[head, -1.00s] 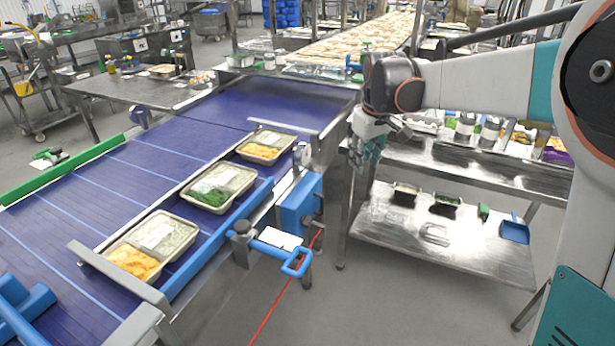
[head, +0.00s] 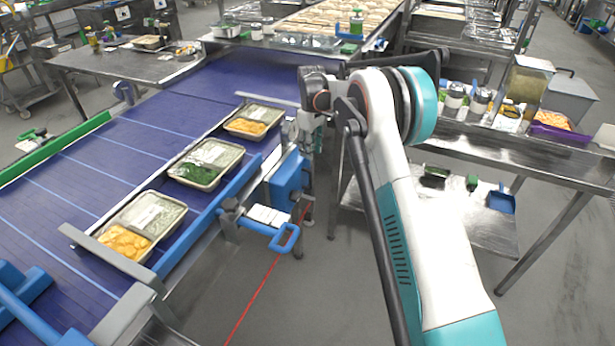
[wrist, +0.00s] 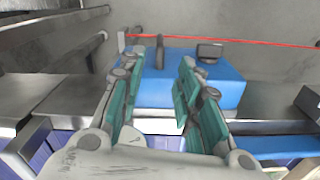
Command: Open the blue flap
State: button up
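A blue box-like part (head: 290,176) is fixed to the near side of the conveyor. It also shows in the wrist view as a blue block (wrist: 222,88) beyond my fingers, with a dark rod and a small dark plate on top. I cannot tell for sure which blue part is the flap. A blue handle-like frame (head: 283,240) sticks out lower, in front of the box. My gripper (wrist: 168,72) has its two green-padded fingers apart, with nothing seen held between them. In the head view my gripper (head: 307,146) is at the box's upper right, partly hidden; contact is unclear.
Filled trays, a near one (head: 152,215), a middle one (head: 212,152) and a far one (head: 262,112), stand along a blue side rail (head: 208,222) on the conveyor (head: 120,165). A metal table (head: 560,160) with containers stands right. The floor in front is clear.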

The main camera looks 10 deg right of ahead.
aim_at(311, 177)
notch_tip(311, 177, down, 13)
jog(key=b, duration=0.4)
jog(key=shift+f, duration=0.2)
grip_shut()
